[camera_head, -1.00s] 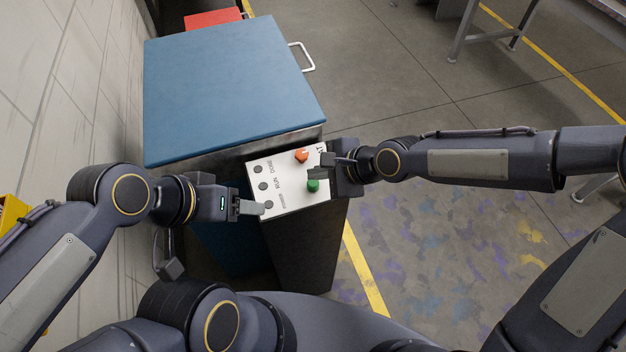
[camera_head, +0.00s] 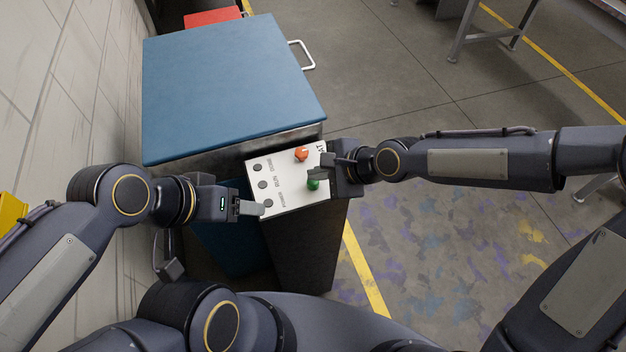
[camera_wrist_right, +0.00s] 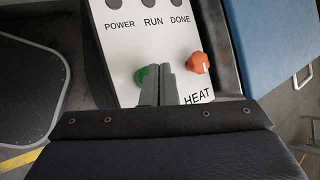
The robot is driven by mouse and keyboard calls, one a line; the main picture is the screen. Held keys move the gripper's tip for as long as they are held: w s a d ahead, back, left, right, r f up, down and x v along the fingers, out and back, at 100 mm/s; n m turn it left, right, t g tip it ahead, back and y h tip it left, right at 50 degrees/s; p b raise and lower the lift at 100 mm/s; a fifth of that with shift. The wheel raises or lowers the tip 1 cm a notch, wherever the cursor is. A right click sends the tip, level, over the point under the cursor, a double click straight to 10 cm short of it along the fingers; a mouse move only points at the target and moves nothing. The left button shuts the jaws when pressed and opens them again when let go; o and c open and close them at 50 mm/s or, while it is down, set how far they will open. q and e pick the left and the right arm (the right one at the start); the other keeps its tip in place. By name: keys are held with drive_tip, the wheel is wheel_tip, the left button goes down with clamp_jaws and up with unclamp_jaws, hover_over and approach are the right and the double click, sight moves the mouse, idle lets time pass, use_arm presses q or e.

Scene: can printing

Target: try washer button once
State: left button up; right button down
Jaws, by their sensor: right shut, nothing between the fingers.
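The washer's white control panel (camera_head: 285,199) carries a green button (camera_head: 313,185), an orange knob (camera_head: 301,154) and a column of dark round lamps. My right gripper (camera_head: 317,171) is shut and empty, with its fingertips over the panel right at the green button. In the right wrist view the shut fingertips (camera_wrist_right: 166,70) partly cover the green button (camera_wrist_right: 140,76), with the orange knob (camera_wrist_right: 199,62) to their right. I cannot tell whether they touch the button. My left gripper (camera_head: 252,208) is at the panel's lower left edge, near the lowest lamp; its finger gap does not show clearly.
A large blue lid (camera_head: 230,85) with a white handle (camera_head: 302,55) lies behind the panel. A pale wall (camera_head: 70,90) runs close along the left. A yellow floor line (camera_head: 365,270) passes at right of the panel's dark stand, with open floor beyond.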

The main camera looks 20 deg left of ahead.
sight(319, 183)
drive_tip(key=shift+f+b, duration=0.7)
drive_tip(key=shift+f, duration=0.2)
idle(0.9)
drive_tip(key=shift+r, duration=0.15)
drive_tip(key=shift+r+p, duration=0.95)
drive_tip(key=shift+r, duration=0.25)
drive_tip(key=shift+r, duration=0.1)
wheel_tip(319, 183, up, 5)
drive_tip(key=p, duration=0.4)
idle(0.5)
